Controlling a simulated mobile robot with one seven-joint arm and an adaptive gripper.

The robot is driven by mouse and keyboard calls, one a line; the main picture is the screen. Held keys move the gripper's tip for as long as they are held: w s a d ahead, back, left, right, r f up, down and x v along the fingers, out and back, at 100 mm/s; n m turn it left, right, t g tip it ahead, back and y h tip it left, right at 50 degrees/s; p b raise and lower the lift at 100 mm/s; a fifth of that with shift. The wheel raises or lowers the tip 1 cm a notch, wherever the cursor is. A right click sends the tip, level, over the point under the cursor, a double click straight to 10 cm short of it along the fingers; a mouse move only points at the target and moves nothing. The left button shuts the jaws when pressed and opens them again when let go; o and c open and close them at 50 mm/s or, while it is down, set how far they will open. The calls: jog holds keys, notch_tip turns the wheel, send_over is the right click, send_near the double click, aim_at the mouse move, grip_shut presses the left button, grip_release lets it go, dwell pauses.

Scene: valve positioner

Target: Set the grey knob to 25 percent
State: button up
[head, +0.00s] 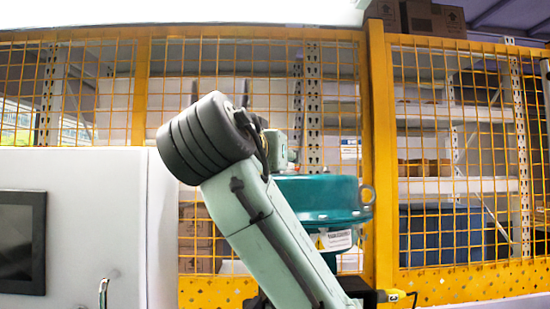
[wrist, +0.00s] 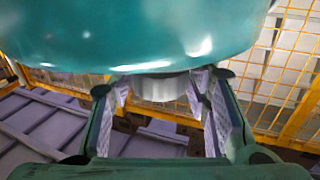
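A light grey round part (wrist: 160,87), which looks like the grey knob, shows in the wrist view just below the rim of a teal housing (wrist: 150,30). No scale or marking on it is readable. My gripper (wrist: 163,98) has its two fingers spread, one at each side of the grey part. The fingertips are close to it; I cannot tell whether they touch. In the head view the teal housing (head: 318,195) stands behind my arm, with a white label and a yellow warning sign. My gripper and the knob are hidden there.
A yellow mesh fence (head: 383,150) with shelves behind it stands at the back. A white cabinet (head: 75,220) with a dark screen is at the left.

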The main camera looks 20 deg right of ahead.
jog(key=shift+o, duration=1.2)
jog(key=v, duration=0.3)
jog(key=shift+s+r, duration=0.15)
jog(key=shift+s, duration=0.15)
jog(key=v, duration=0.8)
jog(key=shift+s+a, duration=0.2)
jog(key=shift+a, duration=0.1)
